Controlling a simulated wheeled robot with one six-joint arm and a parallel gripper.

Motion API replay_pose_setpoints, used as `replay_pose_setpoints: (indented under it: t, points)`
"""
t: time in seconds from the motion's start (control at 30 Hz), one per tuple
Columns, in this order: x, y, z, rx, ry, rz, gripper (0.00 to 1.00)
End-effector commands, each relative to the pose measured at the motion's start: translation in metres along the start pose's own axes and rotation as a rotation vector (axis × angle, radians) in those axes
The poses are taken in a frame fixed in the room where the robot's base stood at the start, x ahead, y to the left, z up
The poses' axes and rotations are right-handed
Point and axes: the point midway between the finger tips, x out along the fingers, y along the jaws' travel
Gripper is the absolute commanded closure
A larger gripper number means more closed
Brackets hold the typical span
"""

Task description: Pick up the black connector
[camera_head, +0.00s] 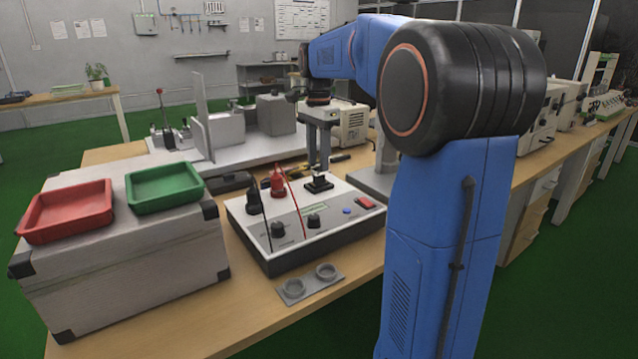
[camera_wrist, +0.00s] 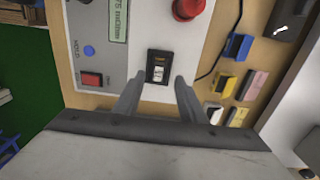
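A black connector (camera_head: 253,197) with a black wire stands upright at the left of the grey-white control box (camera_head: 342,224). A red connector (camera_head: 277,184) with a red wire stands beside it; a round red part also shows at the top of the wrist view (camera_wrist: 187,8). My gripper (camera_head: 318,164) points down over a black square part (camera_head: 319,183) on the box, right of the red connector. In the wrist view my open fingers (camera_wrist: 158,88) are empty, with that black part (camera_wrist: 159,67) just beyond and between their tips. The black connector is not seen in the wrist view.
A red tray (camera_head: 66,210) and a green tray (camera_head: 164,187) sit on a grey case (camera_head: 125,262) at the left. A grey two-ring holder (camera_head: 310,282) lies in front of the box. Coloured small parts (camera_wrist: 240,47) lie right of the box.

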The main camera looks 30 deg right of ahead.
Motion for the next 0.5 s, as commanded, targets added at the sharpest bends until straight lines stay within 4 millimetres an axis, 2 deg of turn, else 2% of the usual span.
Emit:
replay_pose_setpoints:
  t: [0.3, 0.5]
  points:
    - [0.040, 0.003, -0.001, 0.000, -0.001, 0.003, 0.62]
    - [0.045, 0.003, -0.001, 0.000, 0.000, 0.001, 0.62]
